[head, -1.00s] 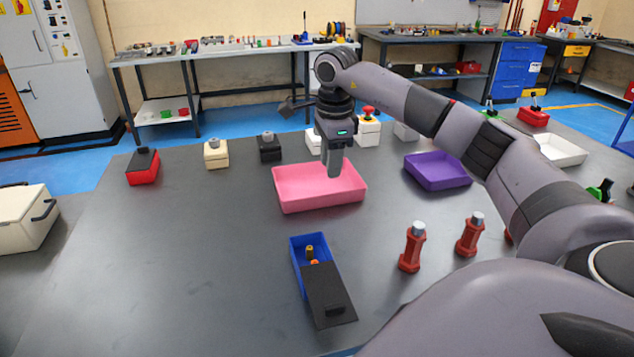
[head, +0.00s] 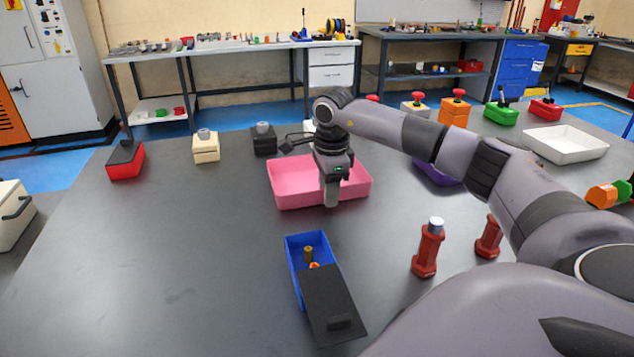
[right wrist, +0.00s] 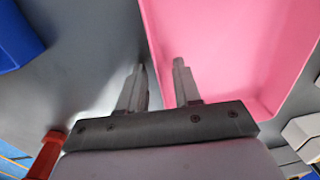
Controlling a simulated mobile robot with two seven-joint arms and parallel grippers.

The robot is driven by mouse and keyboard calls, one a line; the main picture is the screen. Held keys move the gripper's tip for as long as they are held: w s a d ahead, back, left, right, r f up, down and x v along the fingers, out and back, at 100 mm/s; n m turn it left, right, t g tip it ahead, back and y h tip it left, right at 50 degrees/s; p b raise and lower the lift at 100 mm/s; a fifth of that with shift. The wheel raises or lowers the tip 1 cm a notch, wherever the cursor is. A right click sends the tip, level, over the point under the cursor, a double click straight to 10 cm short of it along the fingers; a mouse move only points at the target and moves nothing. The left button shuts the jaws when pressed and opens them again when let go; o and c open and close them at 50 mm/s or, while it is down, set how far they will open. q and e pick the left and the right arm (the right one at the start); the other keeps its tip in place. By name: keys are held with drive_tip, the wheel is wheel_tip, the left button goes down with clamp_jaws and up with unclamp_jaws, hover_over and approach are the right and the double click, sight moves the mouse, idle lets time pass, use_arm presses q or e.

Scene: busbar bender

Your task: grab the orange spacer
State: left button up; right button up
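A blue box (head: 293,262) with a dark lid (head: 333,305) partly over it sits at the front of the table. In its open end are a small orange piece (head: 314,265), mostly hidden and possibly the spacer, and a brass-coloured piece (head: 308,252). My right gripper (head: 331,195) points down by the near wall of the pink tray (head: 292,193), behind the blue box. In the right wrist view its two fingers (right wrist: 161,70) stand apart with nothing between them. The blue box's corner (right wrist: 15,38) shows at that view's upper left. My left gripper is out of view.
A purple tray (head: 436,172) is partly behind my right arm. An orange and green object (head: 602,195) lies at far right.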

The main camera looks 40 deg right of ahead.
drive_tip(key=shift+f, duration=0.45)
clamp_jaws()
drive_tip(key=shift+r, duration=0.1)
